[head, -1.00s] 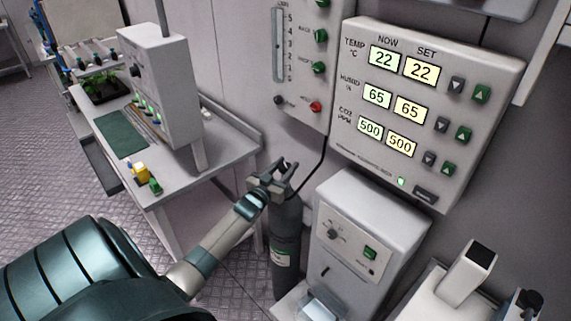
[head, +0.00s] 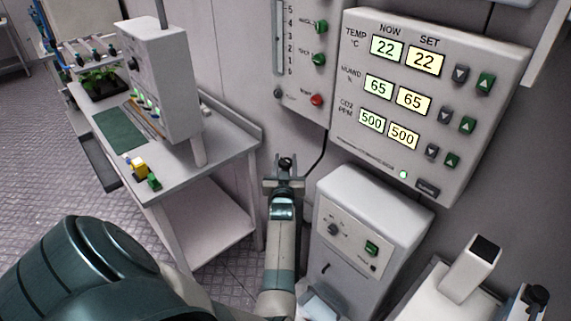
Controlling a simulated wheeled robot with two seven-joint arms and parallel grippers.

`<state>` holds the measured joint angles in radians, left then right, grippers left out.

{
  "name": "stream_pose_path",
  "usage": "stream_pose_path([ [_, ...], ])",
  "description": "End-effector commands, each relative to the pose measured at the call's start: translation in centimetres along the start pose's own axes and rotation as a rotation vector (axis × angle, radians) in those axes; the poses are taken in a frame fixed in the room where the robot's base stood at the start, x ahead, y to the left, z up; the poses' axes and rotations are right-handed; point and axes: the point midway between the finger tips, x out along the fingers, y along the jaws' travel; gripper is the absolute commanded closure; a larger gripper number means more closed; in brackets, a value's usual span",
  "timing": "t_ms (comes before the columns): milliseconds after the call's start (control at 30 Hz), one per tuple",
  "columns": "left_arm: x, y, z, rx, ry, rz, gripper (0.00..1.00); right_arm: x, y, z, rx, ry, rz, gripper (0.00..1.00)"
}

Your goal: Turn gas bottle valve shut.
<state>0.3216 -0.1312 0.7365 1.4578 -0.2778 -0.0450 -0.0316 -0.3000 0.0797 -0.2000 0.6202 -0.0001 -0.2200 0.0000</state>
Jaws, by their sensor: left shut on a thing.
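My left gripper (head: 284,180) reaches in from the lower left and is shut on the gas bottle's valve (head: 286,162). The dark valve top shows just beyond the fingers. The gas bottle's body stands upright below but is now almost wholly hidden behind my gripper and forearm. A thin black hose rises from near the valve along the wall. My right gripper is not in view.
A white table (head: 222,150) with a grey instrument box (head: 165,85) stands to the left. A white cabinet (head: 358,235) stands close to the right of my gripper. A control panel (head: 425,110) hangs on the wall above it. Open floor lies at far left.

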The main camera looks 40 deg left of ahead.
Motion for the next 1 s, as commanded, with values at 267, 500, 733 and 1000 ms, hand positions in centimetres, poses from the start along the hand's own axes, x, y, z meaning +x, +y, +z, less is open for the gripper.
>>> stream_pose_path([
  [267,0.01,-0.04,-0.07,0.001,0.001,-0.014,0.86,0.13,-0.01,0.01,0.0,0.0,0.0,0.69],
  [500,0.03,-0.03,-0.11,0.0,0.002,-0.013,0.57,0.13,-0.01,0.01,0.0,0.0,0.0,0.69],
  [733,0.03,-0.02,-0.09,0.0,0.002,-0.013,0.46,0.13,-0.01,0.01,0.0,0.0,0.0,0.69],
  [1000,0.02,0.02,-0.06,0.0,0.001,-0.012,0.46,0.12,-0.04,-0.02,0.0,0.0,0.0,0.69],
])
